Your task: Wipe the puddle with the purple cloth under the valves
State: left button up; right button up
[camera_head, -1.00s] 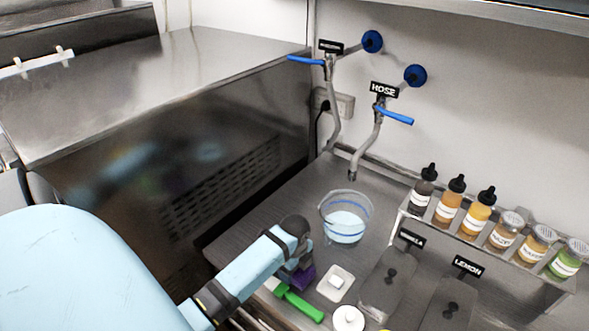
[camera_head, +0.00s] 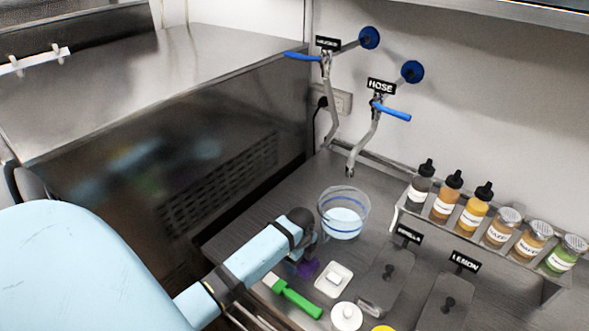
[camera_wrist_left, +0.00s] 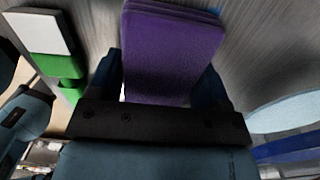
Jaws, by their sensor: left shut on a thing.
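Two valves with blue handles, one labelled HOSE (camera_head: 382,106) and one further left (camera_head: 325,60), are on the wall with pipes bending down. A clear bucket (camera_head: 343,212) with pale blue contents stands below the pipes. I cannot make out a puddle. My right gripper is not in view.
A green-handled tool (camera_head: 296,298), a white square dish (camera_head: 333,279) and a white round lid (camera_head: 346,316) lie close to the gripper. Lidded pans stand to the right, under a rack of several bottles (camera_head: 474,210). A large steel freezer (camera_head: 170,130) borders the left.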

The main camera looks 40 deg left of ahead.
pick_arm(q)
jog(key=shift+w+a, duration=0.15)
jog(key=shift+w, duration=1.05)
jog(key=shift+w+a, duration=0.15)
jog(key=shift+w, duration=1)
jog(key=shift+s+d+f, duration=0.1)
jog(key=shift+s+f, duration=0.05)
jog(key=shift+s, duration=0.45)
jog(key=shift+s+d, duration=0.15)
jog(key=shift+s, duration=1.25)
jog(key=shift+s+d, duration=0.2)
jog(key=shift+s, duration=1.7)
jog(key=shift+s+a, duration=0.2)
jog(key=shift+a, duration=1.1)
jog(key=shift+w+a+r, duration=0.1)
jog(key=shift+w, duration=0.95)
jog(key=shift+w+a+r, duration=0.1)
jog(key=shift+w, duration=0.95)
